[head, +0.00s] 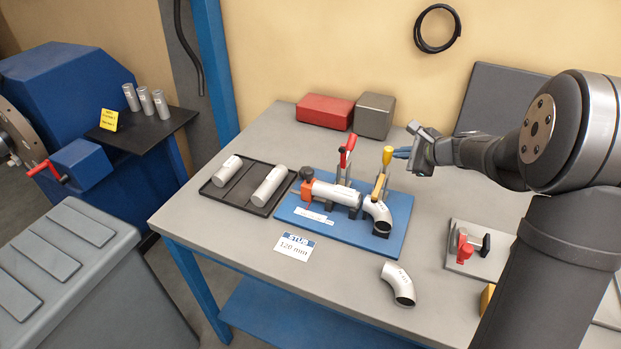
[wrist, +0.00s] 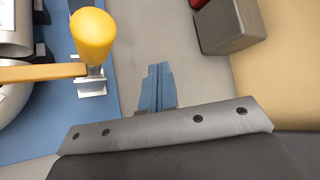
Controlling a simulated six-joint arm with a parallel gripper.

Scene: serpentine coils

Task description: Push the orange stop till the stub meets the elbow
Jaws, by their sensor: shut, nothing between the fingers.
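The orange stop (head: 307,174) stands at the left end of the blue fixture plate (head: 340,231), by the outer end of the silver stub (head: 335,194). The stub lies in the fixture, pointing right to the curved silver elbow (head: 379,211). Whether stub and elbow touch is too small to tell. A red-handled clamp (head: 346,152) stands upright behind the stub. A yellow-handled clamp (head: 387,157) has its arm over the elbow. My gripper (head: 402,153) is shut and empty, just right of the yellow handle. The wrist view shows its blue fingers (wrist: 157,88) together beside the yellow knob (wrist: 92,35).
A dark tray (head: 232,201) with two tubes lies left of the fixture. A red box (head: 324,111) and grey box (head: 375,115) stand behind. A loose elbow (head: 397,283) and a "STUB 120 mm" card (head: 294,246) lie in front. A red-knobbed fixture (head: 465,247) is at right.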

